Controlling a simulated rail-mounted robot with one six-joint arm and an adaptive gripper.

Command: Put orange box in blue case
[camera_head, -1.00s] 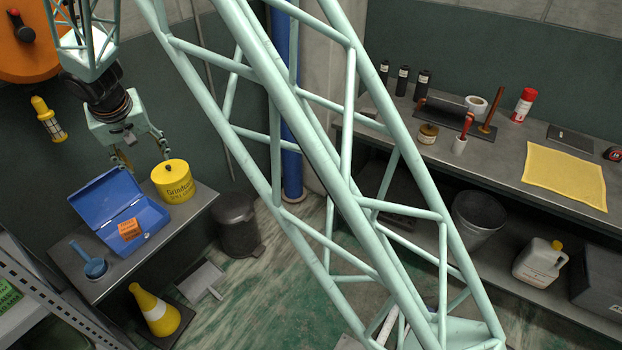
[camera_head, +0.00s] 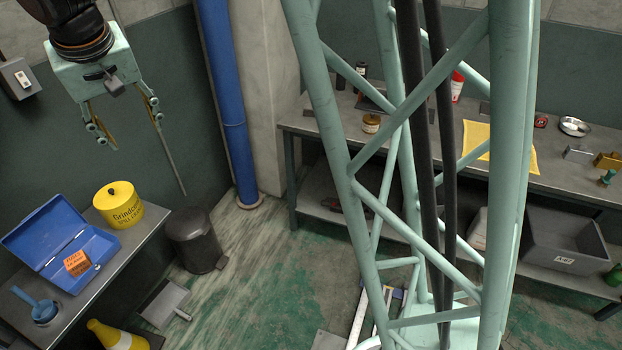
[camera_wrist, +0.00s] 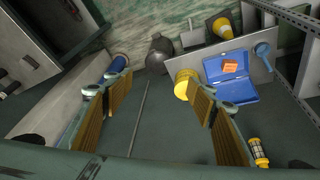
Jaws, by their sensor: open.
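The orange box (camera_head: 77,263) sits in the open blue case (camera_head: 98,247), inside its base and rising above the rim. The case stands on a small grey table at the left with its lid tilted back. In the wrist view the orange box (camera_wrist: 231,64) also shows in the blue case (camera_wrist: 240,88). My gripper (camera_head: 129,140) is open and empty, in the air well above the table and apart from the box. Its two fingers also show in the wrist view (camera_wrist: 150,120), spread wide with nothing between them.
A yellow tin (camera_head: 118,206) stands behind the case, and a blue cup-like item (camera_head: 44,310) in front. A yellow cone (camera_head: 112,336), a dustpan (camera_head: 165,303) and a dark bin (camera_head: 194,240) are on the floor. A long workbench (camera_head: 300,122) lines the right.

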